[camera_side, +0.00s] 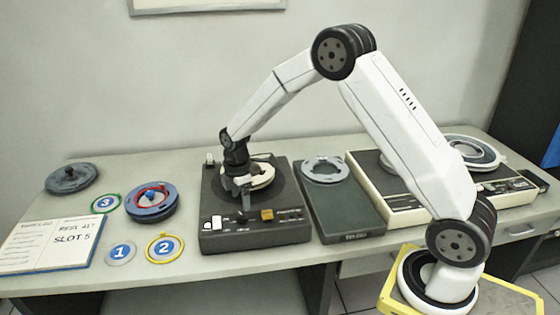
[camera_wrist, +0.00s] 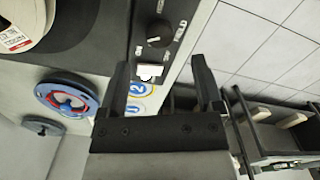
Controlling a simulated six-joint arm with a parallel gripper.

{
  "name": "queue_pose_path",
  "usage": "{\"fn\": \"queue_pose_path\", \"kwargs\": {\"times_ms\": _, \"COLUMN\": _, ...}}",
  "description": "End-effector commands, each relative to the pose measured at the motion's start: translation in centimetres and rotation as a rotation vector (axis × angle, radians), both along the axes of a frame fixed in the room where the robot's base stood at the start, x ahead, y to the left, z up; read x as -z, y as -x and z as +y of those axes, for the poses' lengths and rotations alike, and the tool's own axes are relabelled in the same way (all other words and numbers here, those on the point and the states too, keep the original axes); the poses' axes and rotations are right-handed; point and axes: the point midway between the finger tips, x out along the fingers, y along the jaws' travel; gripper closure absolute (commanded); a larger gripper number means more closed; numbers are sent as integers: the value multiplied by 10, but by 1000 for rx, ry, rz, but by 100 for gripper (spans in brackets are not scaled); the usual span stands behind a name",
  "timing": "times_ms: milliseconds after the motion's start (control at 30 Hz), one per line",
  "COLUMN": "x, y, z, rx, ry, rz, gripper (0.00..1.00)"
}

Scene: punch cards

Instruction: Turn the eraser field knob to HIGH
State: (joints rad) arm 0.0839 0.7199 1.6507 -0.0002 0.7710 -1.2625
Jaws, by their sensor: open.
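The eraser field knob (camera_wrist: 158,34) is a small dark round knob on the front strip of a dark grey deck, beside lettering that ends in FIELD. A pale pointer mark shows on it, but its setting is too small to read. My gripper (camera_wrist: 160,64) is open, with one finger on each side of the picture and nothing between them. In the wrist view the knob lies just beyond the fingertips, apart from them. In the side view my gripper (camera_side: 243,197) hangs over the front part of the deck (camera_side: 222,243), and the knob is not clear there.
A white switch (camera_wrist: 150,72) sits beside the knob. An orange button (camera_side: 267,215) is right of my gripper on the same deck. A cream reel (camera_side: 262,178) lies behind. A blue reel (camera_side: 152,205), numbered rings and an open notebook (camera_side: 55,245) lie to the left.

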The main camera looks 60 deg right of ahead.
Motion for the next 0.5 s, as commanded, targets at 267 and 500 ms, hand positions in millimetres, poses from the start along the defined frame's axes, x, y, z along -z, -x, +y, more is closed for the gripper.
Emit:
{"fn": "queue_pose_path", "kwargs": {"times_ms": 267, "x": 36, "y": 1, "z": 0, "rx": 1, "ry": 0, "rz": 2, "gripper": 16}}
{"fn": "queue_pose_path", "kwargs": {"times_ms": 500, "x": 54, "y": 0, "z": 0, "rx": 1, "ry": 1, "rz": 0, "gripper": 16}}
